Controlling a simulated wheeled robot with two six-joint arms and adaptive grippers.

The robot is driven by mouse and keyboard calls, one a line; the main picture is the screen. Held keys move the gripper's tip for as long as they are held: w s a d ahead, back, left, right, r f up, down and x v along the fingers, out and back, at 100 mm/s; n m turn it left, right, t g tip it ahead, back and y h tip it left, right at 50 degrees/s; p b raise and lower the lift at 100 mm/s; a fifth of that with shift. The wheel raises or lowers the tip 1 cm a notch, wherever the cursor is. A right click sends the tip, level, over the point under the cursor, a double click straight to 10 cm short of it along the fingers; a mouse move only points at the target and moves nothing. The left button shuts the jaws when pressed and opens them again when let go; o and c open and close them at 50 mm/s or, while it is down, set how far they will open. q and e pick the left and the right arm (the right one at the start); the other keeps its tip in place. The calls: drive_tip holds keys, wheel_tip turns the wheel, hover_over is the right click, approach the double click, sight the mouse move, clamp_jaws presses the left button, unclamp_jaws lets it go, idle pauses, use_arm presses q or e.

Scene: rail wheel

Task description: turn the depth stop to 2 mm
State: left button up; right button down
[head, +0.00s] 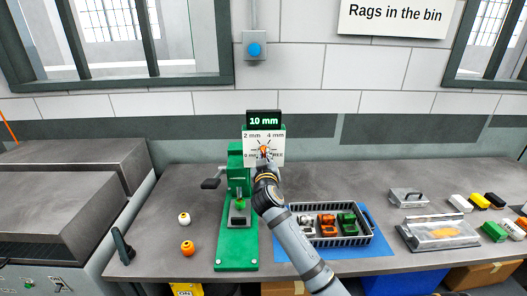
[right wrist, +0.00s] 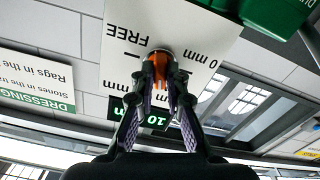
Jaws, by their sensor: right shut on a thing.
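The depth stop is a white dial plate (head: 251,137) on the green press (head: 236,250), marked 0 mm, 2 mm, 4 mm and FREE. The green-lit display (head: 264,120) above it reads 10 mm. The orange knob (right wrist: 158,68) sits at the dial's middle. My right gripper (right wrist: 162,80) is shut on the knob, a finger on each side. In the head view my right gripper (head: 264,164) covers the lower part of the dial, so where the knob points is hard to tell. My left gripper is not in view.
A grey crate (head: 372,236) with small machine parts stands on a blue mat (head: 368,216) right of the press. A white ball (head: 184,218) and an orange ball (head: 187,247) lie to the left. A clear-lidded box (head: 438,233) and several coloured blocks are at the right.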

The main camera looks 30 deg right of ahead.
drive_tip(key=shift+n+p, duration=0.3)
drive_tip(key=shift+n, duration=0.3)
drive_tip(key=shift+f, duration=0.1)
drive_tip(key=shift+n+p, duration=0.45)
drive_tip(key=shift+n, duration=0.15)
drive_tip(key=c, duration=1.2)
unclamp_jaws()
drive_tip(key=shift+v, duration=3.55)
